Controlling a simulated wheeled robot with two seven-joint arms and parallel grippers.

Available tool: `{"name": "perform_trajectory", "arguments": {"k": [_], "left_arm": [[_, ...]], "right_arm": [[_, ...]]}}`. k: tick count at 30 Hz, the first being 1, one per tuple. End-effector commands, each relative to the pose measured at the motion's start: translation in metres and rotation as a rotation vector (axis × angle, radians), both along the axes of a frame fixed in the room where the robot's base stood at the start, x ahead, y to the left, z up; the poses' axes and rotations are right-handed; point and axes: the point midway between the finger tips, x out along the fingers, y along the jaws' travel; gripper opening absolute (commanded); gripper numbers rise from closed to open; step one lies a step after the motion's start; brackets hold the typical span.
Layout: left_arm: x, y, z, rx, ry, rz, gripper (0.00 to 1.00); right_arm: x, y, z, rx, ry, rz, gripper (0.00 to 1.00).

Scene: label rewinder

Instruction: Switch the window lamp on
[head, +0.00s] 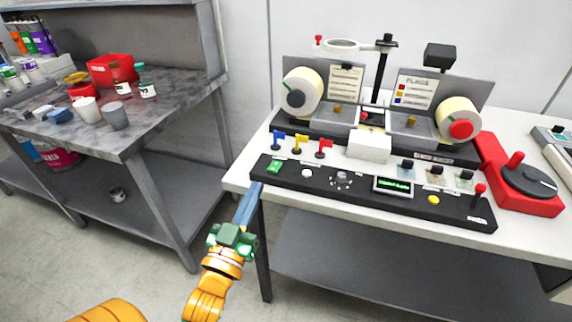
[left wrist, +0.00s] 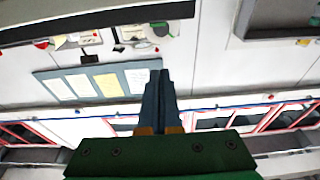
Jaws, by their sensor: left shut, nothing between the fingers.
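The label rewinder (head: 365,130) stands on the white table, with two label rolls on its backboards. A black control panel (head: 325,178) along its front carries a green switch (head: 275,166), a white button (head: 307,173), a knob (head: 342,180), a lit display (head: 393,186) and a yellow button (head: 433,199). I cannot tell which control or fitting belongs to the window lamp. My left gripper (head: 256,187) is shut and empty, its blue fingertips at the panel's front left end, below the green switch; contact is unclear. Its shut fingers (left wrist: 157,78) also show in the left wrist view.
Blue, yellow and red flags (head: 299,143) stand behind the panel's left part. A white box (head: 369,147) sits mid-table, and a red-based turntable (head: 525,180) stands right. A grey bench (head: 140,134) with cups and bottles is left. Open floor lies between bench and table.

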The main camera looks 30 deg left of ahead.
Motion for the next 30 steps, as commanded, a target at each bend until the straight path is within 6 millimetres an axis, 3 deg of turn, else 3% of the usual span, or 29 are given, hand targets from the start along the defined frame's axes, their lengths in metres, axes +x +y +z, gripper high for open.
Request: {"name": "perform_trajectory", "arguments": {"k": [8, 22, 24, 30], "left_arm": [[0.007, 0.001, 0.002, -0.001, 0.000, -0.002, 0.00], [0.099, 0.023, 0.024, -0.001, 0.000, -0.001, 0.00], [0.095, 0.022, 0.002, -0.004, 0.006, 0.000, 0.00], [0.091, 0.021, -0.018, -0.004, 0.004, -0.002, 0.00]], "right_arm": [[-0.006, 0.006, 0.003, 0.009, 0.011, -0.001, 0.50], [-0.002, 0.004, 0.025, 0.006, 0.003, 0.000, 0.50], [-0.002, 0.004, 0.018, 0.005, 0.003, -0.001, 0.50], [-0.001, 0.002, 0.015, 0.004, 0.002, 0.000, 0.50]]}}
